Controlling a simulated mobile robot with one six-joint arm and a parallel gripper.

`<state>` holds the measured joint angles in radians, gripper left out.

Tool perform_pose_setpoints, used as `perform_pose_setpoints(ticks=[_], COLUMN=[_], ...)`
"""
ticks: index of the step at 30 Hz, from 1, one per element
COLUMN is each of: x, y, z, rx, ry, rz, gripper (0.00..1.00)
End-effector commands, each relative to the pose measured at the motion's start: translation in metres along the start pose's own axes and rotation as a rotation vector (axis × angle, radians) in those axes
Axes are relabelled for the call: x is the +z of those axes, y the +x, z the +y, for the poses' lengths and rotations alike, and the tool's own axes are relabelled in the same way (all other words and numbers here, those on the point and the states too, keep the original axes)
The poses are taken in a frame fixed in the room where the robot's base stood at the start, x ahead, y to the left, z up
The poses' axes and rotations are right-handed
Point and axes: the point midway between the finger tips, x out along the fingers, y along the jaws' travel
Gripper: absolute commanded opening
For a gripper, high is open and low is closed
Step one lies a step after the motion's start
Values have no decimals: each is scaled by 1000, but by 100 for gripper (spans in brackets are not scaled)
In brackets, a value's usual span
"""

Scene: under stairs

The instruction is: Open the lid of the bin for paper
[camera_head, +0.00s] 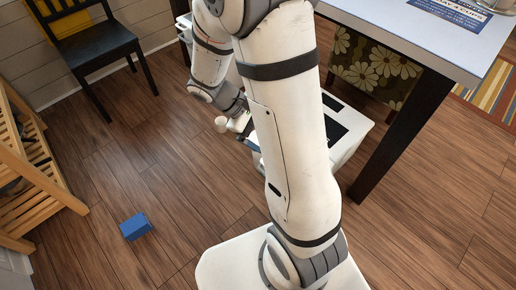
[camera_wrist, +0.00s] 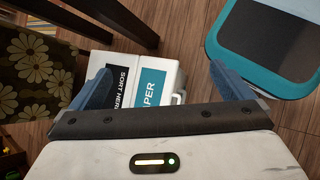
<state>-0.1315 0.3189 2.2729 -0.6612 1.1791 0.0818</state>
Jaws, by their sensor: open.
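In the wrist view, the white bin for paper (camera_wrist: 140,60) lies between and beyond my fingers. It has a teal label reading "PAPER" (camera_wrist: 151,90) and a black label reading "SORT HERE" (camera_wrist: 118,92). A small handle-like loop shows at its right edge. Its lid appears closed. My gripper (camera_wrist: 160,80) is open, its two blue fingers wide apart, with nothing held. In the head view, a white bin with dark panels (camera_head: 347,152) stands on the floor, partly hidden behind my arm. My gripper (camera_head: 241,124) shows beside it, its fingers mostly hidden.
A bin with a teal rim and dark top (camera_wrist: 268,45) stands at the wrist view's upper right. A white table (camera_head: 410,35) with dark legs and a floral chair (camera_head: 372,68) stand right. A blue block (camera_head: 135,226), wooden rack (camera_head: 35,170) and dark chair (camera_head: 95,45) are left.

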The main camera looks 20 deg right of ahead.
Motion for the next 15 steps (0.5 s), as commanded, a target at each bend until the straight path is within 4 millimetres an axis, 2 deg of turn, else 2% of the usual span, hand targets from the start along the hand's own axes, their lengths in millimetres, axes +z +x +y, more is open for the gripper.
perform_pose_setpoints(ticks=[1,8,15], x=[-27,-115,-217], y=[26,97,175], z=[-7,-16,-44], rx=[50,311,605], ry=[-54,-278,-517], rz=[-54,-258,-412], gripper=[100,100,100])
